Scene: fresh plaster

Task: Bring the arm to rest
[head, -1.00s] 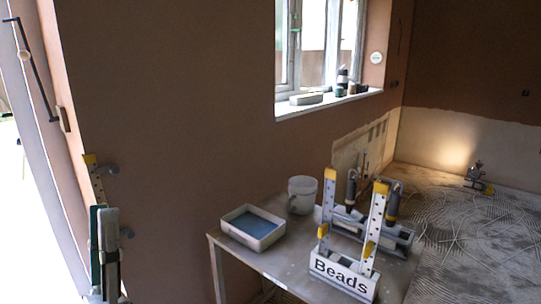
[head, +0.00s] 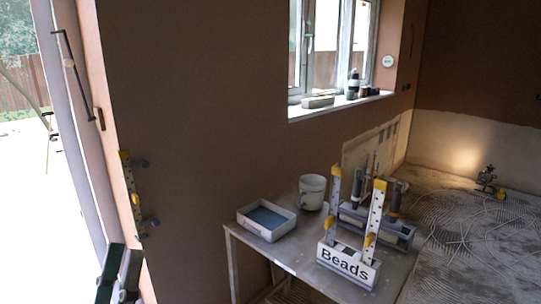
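A white perforated bead (head: 129,190) with yellow ends stands upright at the wall's corner by the doorway, with two grey knobs (head: 150,222) beside it. My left gripper (head: 121,262) is at the bottom left, just below the bead and apart from it. Its dark green and grey fingers show a gap between them, and it looks open and empty. Its lower part is cut off by the picture's edge. My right gripper is not in view.
A table (head: 300,262) on the right bears a box labelled "Beads" (head: 348,266) with upright beads, a tray (head: 267,219) with blue-grey contents and a white bucket (head: 312,192). A window sill (head: 340,105) is above. The doorway opens at far left.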

